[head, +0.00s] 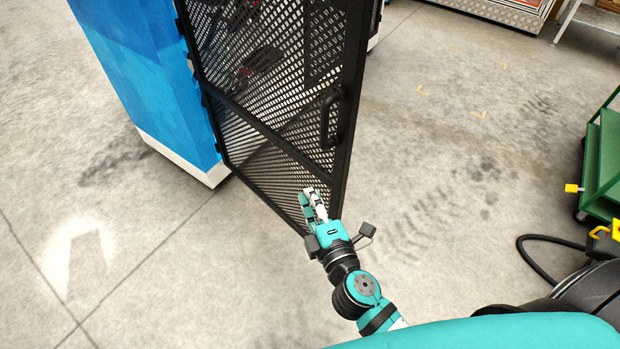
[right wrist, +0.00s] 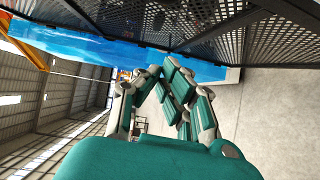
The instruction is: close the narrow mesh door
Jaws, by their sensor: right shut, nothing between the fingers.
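The narrow mesh door (head: 275,85) is a black framed panel of slotted mesh, hinged at the side of a blue cabinet (head: 145,75). It stands open, swung out toward me. Its black handle (head: 331,118) is on the free edge side. My right gripper (head: 311,200) is shut and empty, in front of the lower part of the door, below the handle. I cannot tell whether it touches the mesh. In the right wrist view the fingers (right wrist: 160,85) are together, with the door's mesh (right wrist: 245,30) above them. My left gripper is not in view.
A green cart (head: 602,150) with yellow parts stands at the right. A black hose (head: 540,262) loops on the floor at lower right. A metal tread-plate unit (head: 500,10) is at the back. The concrete floor (head: 440,150) right of the door is clear.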

